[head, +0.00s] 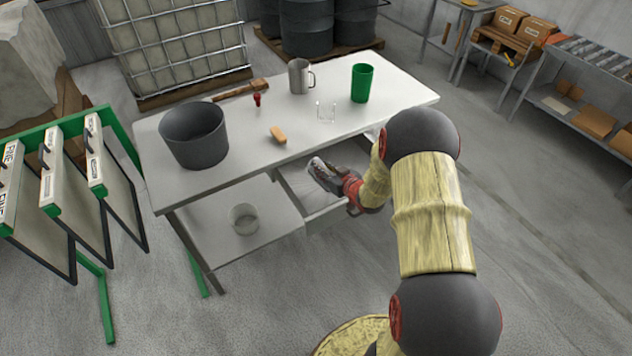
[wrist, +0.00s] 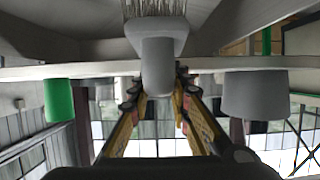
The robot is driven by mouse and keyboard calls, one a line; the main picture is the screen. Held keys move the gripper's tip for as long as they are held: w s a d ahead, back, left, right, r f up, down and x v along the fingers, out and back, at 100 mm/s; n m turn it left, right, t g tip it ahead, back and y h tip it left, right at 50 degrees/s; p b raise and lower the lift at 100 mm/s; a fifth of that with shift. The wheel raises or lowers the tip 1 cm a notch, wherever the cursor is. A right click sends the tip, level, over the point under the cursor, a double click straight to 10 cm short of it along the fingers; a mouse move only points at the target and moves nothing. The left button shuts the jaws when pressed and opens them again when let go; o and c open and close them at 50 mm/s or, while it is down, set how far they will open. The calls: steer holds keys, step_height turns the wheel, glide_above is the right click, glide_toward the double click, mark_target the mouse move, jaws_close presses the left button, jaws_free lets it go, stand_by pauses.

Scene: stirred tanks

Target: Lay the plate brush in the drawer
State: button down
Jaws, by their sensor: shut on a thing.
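My gripper (head: 322,168) is shut on the plate brush (wrist: 158,62), a grey block-like handle with pale bristles at the picture's top in the wrist view. The wrist view is upside down, so the bristles point downward. In the head view the brush is mostly hidden by my gripper; pale streaks below it may be bristles. The drawer (head: 325,211) is pulled open under the white worktable (head: 225,170). My gripper is over the drawer opening, near the table's front edge. I cannot tell whether the brush touches the drawer floor.
On the table stand a grey bucket (head: 194,135), a metal mug (head: 299,76), a green cup (head: 362,83), a clear glass vessel (head: 326,112), an orange-brown block (head: 278,135), a small red item (head: 257,99) and a mallet (head: 240,91). A clear container (head: 243,219) sits on the lower shelf, left of the drawer.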

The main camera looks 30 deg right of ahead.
mark_target(316, 178)
steer(key=w+f, duration=0.1)
steer(key=a+f, duration=0.1)
steer(key=shift+w+a+f+b, duration=0.3)
steer(key=shift+w, duration=0.05)
steer(key=shift+w+a+f+b, duration=0.1)
steer(key=shift+f+b, duration=0.3)
steer(key=shift+f, duration=0.5)
steer(key=shift+w+a+f+b, duration=0.1)
steer(key=shift+f+b, duration=0.3)
steer(key=shift+f, duration=0.45)
steer(key=shift+f, duration=0.2)
steer(key=c, duration=1.7)
jaws_free()
steer(key=shift+o, duration=0.2)
